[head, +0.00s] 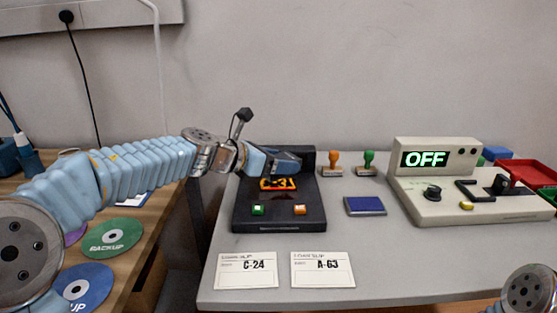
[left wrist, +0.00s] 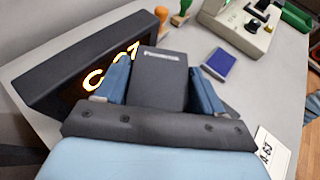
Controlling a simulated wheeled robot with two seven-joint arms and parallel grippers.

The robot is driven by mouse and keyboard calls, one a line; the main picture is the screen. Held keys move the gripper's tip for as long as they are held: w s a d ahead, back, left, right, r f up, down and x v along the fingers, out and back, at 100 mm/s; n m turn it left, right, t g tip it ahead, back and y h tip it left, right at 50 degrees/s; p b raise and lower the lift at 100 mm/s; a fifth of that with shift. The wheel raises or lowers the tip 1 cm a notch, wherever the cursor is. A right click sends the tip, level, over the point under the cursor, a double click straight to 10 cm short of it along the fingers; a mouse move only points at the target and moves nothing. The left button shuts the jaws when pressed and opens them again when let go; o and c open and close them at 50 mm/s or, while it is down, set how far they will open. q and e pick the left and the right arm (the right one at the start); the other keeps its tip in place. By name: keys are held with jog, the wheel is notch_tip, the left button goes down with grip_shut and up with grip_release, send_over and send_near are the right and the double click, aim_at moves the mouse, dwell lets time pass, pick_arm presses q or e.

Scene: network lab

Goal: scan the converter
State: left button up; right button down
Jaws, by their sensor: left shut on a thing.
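My left gripper (head: 284,162) is shut on a dark grey box, likely the converter. In the left wrist view the converter (left wrist: 160,80) sits between the blue fingers, with small pale lettering near its far edge. In the head view the gripper mostly hides it. The gripper is above the back of a black scanner-like device (head: 253,219), whose glowing orange display (head: 279,184) is partly covered and seems to start with "C-3". I cannot tell whether the box touches the device. The device has a green button (head: 258,210) and an orange button (head: 300,210). My right gripper is out of view.
Two slips lie in front, C-24 (head: 246,270) and A-63 (head: 323,270). An orange stamp (head: 333,164), a green stamp (head: 368,163) and a blue pad (head: 365,206) are to the right. Beyond stands a beige unit (head: 437,150) reading OFF. Discs (head: 110,237) lie on the wooden desk.

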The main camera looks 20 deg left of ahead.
pick_arm(q)
jog(key=shift+r, duration=0.1)
notch_tip(320, 180, up, 4)
jog(key=p, duration=0.2)
jog(key=shift+f+p, duration=0.2)
jog(key=shift+p, duration=0.15)
jog(key=shift+r+b, duration=0.3)
jog(key=shift+r, duration=0.85)
